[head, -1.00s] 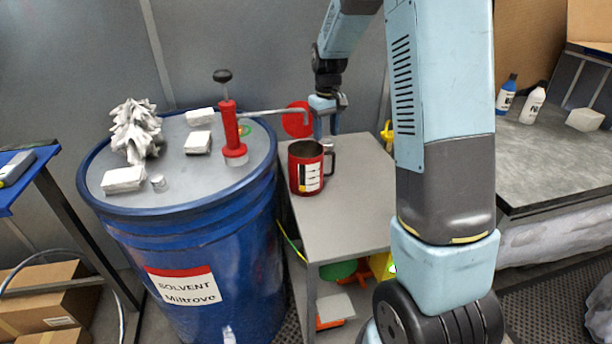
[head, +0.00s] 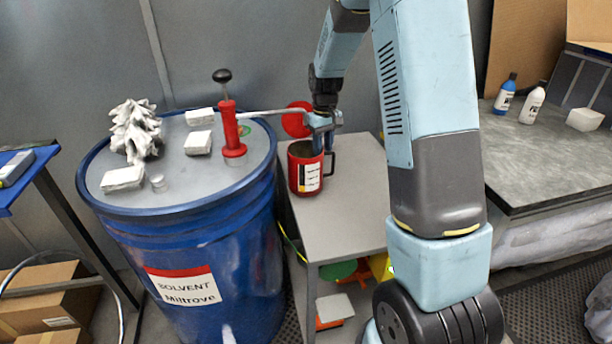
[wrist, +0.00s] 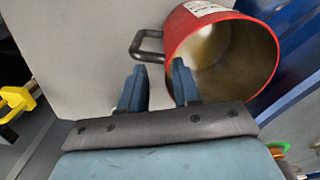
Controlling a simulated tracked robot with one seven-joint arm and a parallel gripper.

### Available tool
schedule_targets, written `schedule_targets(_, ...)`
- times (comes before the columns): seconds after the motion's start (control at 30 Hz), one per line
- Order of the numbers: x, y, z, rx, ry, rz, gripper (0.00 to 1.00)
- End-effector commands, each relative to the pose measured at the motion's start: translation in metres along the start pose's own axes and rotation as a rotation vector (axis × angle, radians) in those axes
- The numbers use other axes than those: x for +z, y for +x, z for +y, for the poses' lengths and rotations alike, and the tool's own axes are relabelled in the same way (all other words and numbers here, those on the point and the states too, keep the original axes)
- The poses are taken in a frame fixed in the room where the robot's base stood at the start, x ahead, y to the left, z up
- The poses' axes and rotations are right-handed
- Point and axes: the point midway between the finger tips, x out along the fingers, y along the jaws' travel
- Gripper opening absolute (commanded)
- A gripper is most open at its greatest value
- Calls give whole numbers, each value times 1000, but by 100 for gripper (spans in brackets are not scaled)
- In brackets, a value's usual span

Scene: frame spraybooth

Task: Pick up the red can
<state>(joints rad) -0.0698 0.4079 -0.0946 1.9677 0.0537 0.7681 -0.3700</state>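The red can (head: 309,177) stands upright on the small grey table beside the blue drum. It has a white label and a dark handle on its right side. In the wrist view the can (wrist: 268,48) is open at the top and its handle (wrist: 146,46) points left. My gripper (wrist: 157,74) is open, and its blue fingers have a gap between them. One finger is close to or over the can's rim and the other is below the handle; I cannot tell if they touch. In the head view my gripper (head: 322,140) is at the can's top, behind the rim.
The blue solvent drum (head: 190,240) stands left of the can, with a red hand pump (head: 230,130) and several white blocks on its lid. A red disc (head: 297,119) is behind the can. The small table's front (head: 345,225) is clear. Bottles (head: 533,103) stand on the right bench.

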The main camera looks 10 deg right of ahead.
Motion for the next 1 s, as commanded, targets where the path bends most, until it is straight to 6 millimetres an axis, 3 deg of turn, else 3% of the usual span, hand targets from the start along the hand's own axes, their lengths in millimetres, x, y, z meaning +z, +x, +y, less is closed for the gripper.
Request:
schedule_targets(0.3,0,0,0,0,0,0,0)
schedule_targets(1.0,0,0,0,0,0,0,0)
